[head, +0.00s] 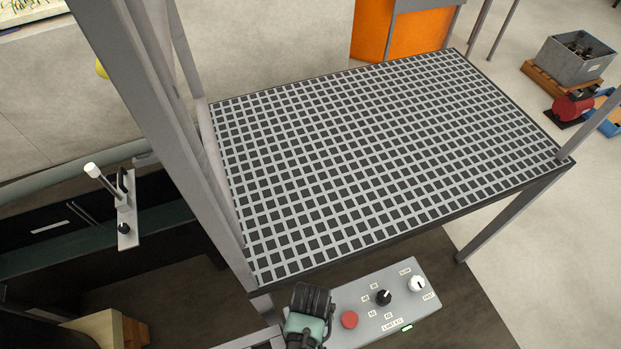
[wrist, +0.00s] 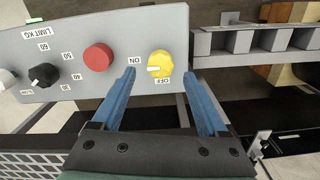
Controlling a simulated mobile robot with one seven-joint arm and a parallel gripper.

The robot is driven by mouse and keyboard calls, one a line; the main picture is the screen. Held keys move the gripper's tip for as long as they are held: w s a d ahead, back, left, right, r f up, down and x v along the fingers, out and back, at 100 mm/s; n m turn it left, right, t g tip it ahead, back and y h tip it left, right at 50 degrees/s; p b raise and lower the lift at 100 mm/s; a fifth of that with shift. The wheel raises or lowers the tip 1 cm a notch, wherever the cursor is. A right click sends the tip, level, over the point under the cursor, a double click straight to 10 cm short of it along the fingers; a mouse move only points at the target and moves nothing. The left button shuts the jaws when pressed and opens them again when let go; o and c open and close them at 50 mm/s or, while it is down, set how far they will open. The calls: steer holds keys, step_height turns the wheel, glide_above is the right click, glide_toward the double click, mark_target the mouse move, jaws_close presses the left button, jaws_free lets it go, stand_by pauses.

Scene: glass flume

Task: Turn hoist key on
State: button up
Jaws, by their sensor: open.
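The hoist key is a yellow round knob (wrist: 160,64) on the grey control panel (wrist: 125,22) in the wrist view. Labels ON, to its left, and OFF, below it, stand beside it. A short white mark on the knob lies roughly sideways. My gripper (wrist: 159,75) is open, with one blue finger on either side of the knob's lower part; I cannot tell whether they touch it. In the head view my gripper's dark and green body (head: 310,312) covers the panel's left part, hiding the knob and fingertips.
A red button (wrist: 98,57) and a black limit dial (wrist: 44,76) sit left of the knob. A white dial (head: 417,284) is at the panel's far end. The grid-topped table (head: 400,160) stands behind the panel, and grey posts (head: 160,110) rise at its left.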

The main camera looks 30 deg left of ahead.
step_height(320, 180, up, 9)
steer(key=shift+b, duration=0.4)
steer(key=shift+f, duration=0.1)
stand_by(0.3)
